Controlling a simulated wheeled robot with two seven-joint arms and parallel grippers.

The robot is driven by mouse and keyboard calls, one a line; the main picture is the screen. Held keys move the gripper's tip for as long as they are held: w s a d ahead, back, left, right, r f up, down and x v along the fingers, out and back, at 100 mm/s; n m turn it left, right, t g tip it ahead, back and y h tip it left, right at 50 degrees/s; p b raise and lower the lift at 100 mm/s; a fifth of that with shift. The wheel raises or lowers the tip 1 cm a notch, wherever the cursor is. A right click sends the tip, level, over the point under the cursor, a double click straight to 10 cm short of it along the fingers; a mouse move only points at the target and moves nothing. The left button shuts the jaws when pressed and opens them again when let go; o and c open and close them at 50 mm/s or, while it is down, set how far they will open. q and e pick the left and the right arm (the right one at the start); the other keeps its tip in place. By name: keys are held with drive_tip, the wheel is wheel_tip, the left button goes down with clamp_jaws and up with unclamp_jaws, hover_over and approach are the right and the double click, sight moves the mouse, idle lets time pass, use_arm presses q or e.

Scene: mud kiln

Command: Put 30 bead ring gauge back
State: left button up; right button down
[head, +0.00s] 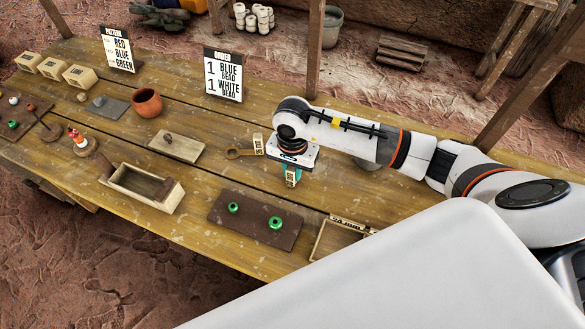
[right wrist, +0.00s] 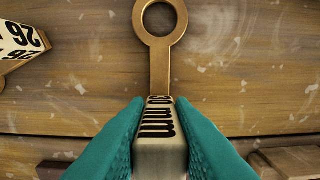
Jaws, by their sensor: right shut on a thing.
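My right gripper (head: 291,177), with teal fingers, points down over the table and is shut on the cream block of a ring gauge. In the right wrist view the block (right wrist: 160,140) sits between both fingers, and its brass shaft and ring (right wrist: 160,20) extend away from me. The block's print shows "mm"; the number is partly hidden. In the head view the held ring is hidden by my wrist. A second gauge (head: 234,153) lies left of the gripper, and its block in the wrist view (right wrist: 18,42) reads 26. My left gripper is not in view.
A dark mat (head: 250,220) with two green beads lies in front of the gripper. A lettered open tray (head: 325,242) is at front right. A wooden board (head: 178,147) and an open wooden box (head: 145,187) are to the left. An order sign (head: 223,75) stands behind.

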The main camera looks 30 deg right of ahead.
drive_tip(key=c, duration=1.3)
unclamp_jaws()
drive_tip(key=shift+o, duration=0.2)
drive_tip(key=shift+r, duration=0.3)
wheel_tip(320, 180, up, 11)
drive_tip(key=shift+f+b, duration=0.2)
drive_tip(key=shift+b, duration=0.45)
drive_tip(key=shift+r, duration=0.55)
drive_tip(key=shift+f, duration=0.1)
